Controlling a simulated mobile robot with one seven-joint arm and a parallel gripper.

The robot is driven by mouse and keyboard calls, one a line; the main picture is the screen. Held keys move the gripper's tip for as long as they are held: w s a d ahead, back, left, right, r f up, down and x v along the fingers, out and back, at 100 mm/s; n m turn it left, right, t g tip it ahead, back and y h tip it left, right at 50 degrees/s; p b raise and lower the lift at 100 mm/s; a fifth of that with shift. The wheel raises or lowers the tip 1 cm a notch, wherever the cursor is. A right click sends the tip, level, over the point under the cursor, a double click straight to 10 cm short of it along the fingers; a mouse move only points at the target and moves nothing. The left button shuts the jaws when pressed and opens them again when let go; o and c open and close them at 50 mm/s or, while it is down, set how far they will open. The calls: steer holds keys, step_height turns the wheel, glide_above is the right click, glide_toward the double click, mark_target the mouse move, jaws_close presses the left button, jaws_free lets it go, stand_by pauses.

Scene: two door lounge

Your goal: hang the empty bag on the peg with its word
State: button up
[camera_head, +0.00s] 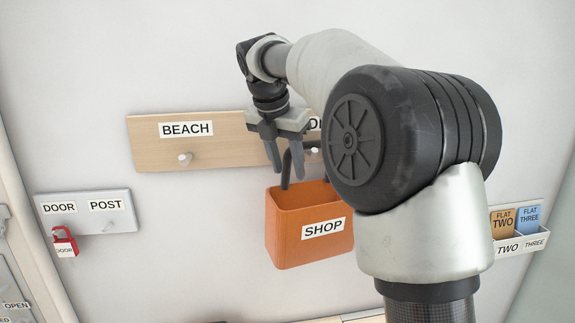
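The orange bag (287,238), labelled SHOP, has a dark handle (286,170) and is upright against the wall, below the wooden peg board (225,155). Its inside is mostly hidden. The board has a BEACH label over a pale peg (185,158). A second pale peg (314,154) is close beside the handle, under a label mostly hidden by my arm. I cannot tell whether the handle is over this peg. My gripper (284,170) points down at the handle, its fingers apart on either side of part of it.
A small board (88,221) with DOOR and POST labels is at left, with a red DOOR tag (64,243) on it. A white holder (521,241) with FLAT TWO and FLAT THREE cards is at right. My arm hides the board's right part.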

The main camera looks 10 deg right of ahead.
stand_by(0.4)
steer(key=v, duration=1.7)
steer(key=s+d+f+m+t, duration=0.1)
steer(key=s+d+m, duration=0.1)
steer(key=s+m, duration=0.45)
steer(key=s+d+f+m+y, duration=0.1)
steer(key=s+d+f+m, duration=0.1)
steer(key=s+f+m, duration=0.8)
steer(key=s+d+f+m+t+y, duration=0.1)
steer(key=s+d+f+m, duration=0.1)
steer(key=s+f+m, duration=0.8)
step_height(320, 180, down, 5)
steer(key=shift+s+d+f+m+y, duration=0.2)
steer(key=shift+s+d+m+y, duration=0.15)
steer(key=shift+m, duration=0.2)
